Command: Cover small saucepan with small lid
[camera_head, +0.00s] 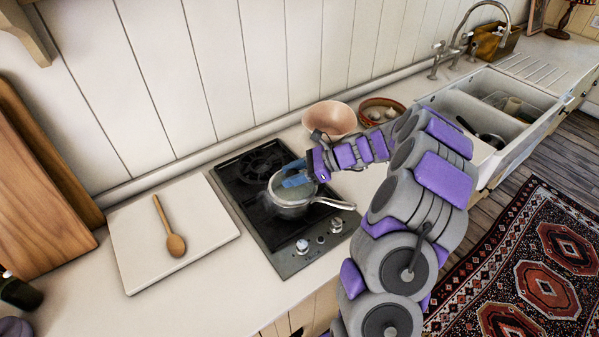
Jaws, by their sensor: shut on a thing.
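The small saucepan (289,211) is a silver metal pan on the front part of the black hob, its handle pointing right. The small lid (284,179) is at the top of the pan, looking greyish and partly covered by my blue fingers. My gripper (289,181) is over the pan and shut on the lid. The fingers hide the middle of the lid. I cannot tell whether the lid sits flush on the rim or a little above it.
The hob (245,204) has knobs at its front. A white board (140,250) with a wooden spoon (172,235) lies to the left. A pinkish bowl (325,117) and a brown dish (381,106) stand behind my arm. A sink (470,115) is at right.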

